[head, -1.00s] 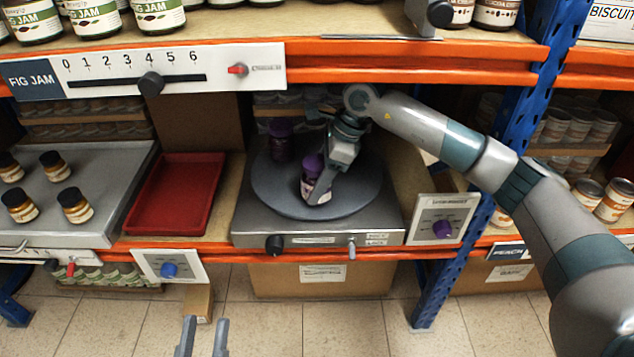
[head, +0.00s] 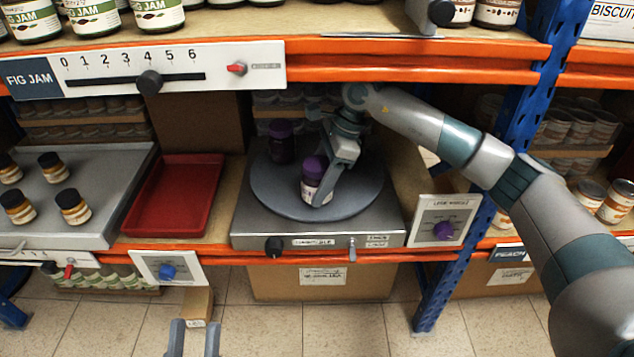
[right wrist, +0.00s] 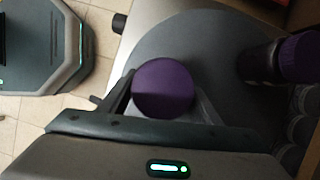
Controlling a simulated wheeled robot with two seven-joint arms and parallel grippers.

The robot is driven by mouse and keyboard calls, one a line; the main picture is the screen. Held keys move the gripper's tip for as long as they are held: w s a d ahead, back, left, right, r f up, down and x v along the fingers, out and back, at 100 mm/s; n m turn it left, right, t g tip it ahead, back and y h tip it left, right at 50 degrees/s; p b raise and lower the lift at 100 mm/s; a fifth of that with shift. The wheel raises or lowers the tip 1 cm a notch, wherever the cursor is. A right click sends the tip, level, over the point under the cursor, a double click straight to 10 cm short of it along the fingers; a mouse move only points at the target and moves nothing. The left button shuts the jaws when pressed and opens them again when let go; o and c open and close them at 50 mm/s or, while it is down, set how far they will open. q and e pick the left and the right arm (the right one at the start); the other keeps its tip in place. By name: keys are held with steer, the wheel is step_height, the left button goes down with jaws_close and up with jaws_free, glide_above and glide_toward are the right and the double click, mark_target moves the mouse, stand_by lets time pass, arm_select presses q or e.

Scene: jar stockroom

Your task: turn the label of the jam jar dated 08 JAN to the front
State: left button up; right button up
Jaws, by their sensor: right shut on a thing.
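A jam jar with a purple lid (head: 315,168) stands on the round grey turntable (head: 270,200). Part of a pale label shows on its front; I cannot read a date on it. My right gripper (head: 318,190) is shut on this jar, and in the right wrist view the purple lid (right wrist: 163,88) sits between the fingers. A second purple-lidded jar (head: 281,142) stands further back on the turntable, apart from the gripper; it also shows in the right wrist view (right wrist: 280,60).
The turntable base has a black knob (head: 274,246) and a small lever (head: 352,250). A red tray (head: 175,195) lies empty to the left, beside a grey surface with several amber jars (head: 72,205). A panel with a purple knob (head: 443,229) and a blue post (head: 450,262) stand right.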

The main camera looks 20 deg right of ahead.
steer(key=shift+s+f, duration=0.1)
steer(key=shift+f, duration=0.15)
stand_by(0.7)
steer(key=o, duration=1.7)
